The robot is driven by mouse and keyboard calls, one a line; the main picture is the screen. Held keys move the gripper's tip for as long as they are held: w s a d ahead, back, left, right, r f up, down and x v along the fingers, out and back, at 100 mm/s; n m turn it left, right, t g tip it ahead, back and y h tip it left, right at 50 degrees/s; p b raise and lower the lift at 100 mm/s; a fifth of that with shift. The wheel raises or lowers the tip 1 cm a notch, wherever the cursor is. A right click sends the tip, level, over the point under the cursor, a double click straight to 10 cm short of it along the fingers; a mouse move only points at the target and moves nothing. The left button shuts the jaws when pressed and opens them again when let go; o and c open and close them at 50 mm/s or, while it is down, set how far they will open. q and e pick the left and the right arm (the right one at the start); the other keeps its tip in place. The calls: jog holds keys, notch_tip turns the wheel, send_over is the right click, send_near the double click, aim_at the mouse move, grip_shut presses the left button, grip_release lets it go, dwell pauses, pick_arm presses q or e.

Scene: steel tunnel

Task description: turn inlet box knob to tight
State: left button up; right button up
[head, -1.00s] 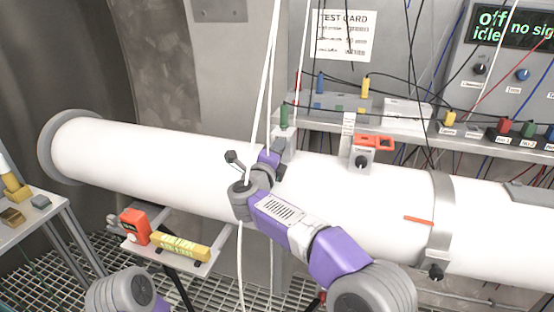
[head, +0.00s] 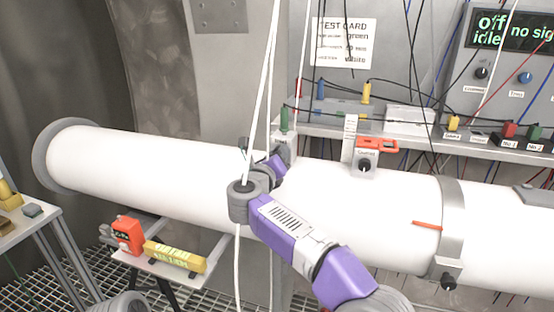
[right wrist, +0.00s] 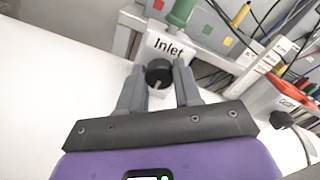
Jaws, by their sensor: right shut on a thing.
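The inlet box (head: 287,146) is a small pale box on top of the white pipe, with a green plug above it. In the right wrist view the box (right wrist: 178,50) shows the label "Inlet" and a round black knob (right wrist: 159,72) with a pale pointer line. My right gripper (right wrist: 158,80) has its two grey fingers on either side of this knob, shut on it. In the head view my right gripper (head: 281,157) reaches the front of the box, and my own wrist hides the knob. My left gripper is out of view.
A similar outlet box (head: 366,165) with an orange part stands to the right on the pipe (head: 130,165). White cords (head: 268,80) hang in front of my right wrist. A shelf at lower left holds an orange device (head: 127,235) and a yellow level (head: 175,256).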

dwell(0.5)
jog(key=o, duration=1)
jog(key=shift+o, duration=0.2)
jog(key=v, duration=0.7)
jog(key=shift+s, duration=0.3)
